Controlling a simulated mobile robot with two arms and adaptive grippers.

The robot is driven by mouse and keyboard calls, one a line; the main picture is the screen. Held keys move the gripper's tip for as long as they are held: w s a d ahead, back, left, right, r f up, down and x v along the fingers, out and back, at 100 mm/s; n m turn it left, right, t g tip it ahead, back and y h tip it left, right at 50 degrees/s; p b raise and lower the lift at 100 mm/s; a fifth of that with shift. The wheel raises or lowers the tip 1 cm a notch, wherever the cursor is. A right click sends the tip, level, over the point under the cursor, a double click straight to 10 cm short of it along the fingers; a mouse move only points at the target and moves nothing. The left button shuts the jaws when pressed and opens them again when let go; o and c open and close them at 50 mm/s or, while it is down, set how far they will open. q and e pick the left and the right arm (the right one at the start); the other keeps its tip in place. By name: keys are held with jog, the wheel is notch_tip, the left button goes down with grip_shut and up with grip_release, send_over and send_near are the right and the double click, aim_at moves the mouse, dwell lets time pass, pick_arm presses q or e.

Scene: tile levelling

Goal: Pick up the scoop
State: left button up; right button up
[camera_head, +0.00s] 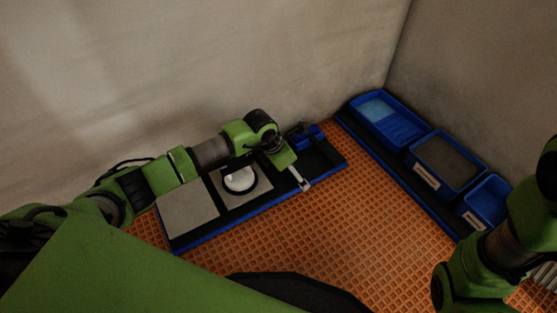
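I cannot make out the scoop for certain. A small blue object (309,136) stands at the back right of the dark board (326,158), partly behind my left wrist; I cannot tell whether it is the scoop or a holder. My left arm reaches over the board from the left. Its gripper end (297,176) is over the board's front right part, where a small pale, silvery piece shows. I cannot tell whether that piece belongs to the gripper or is held. My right arm is at the right edge, and its gripper does not show clearly.
On the board lie a grey tile (187,208) and a round white piece with a dark rim (240,180). Along the right wall stand a bin with pale blue contents (405,128), a bin of grey material (425,178) and a smaller blue bin (480,208). The orange grid floor (345,235) is clear.

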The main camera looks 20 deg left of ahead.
pick_arm(q)
jog(key=c, duration=1.1)
jog(key=shift+r, duration=0.1)
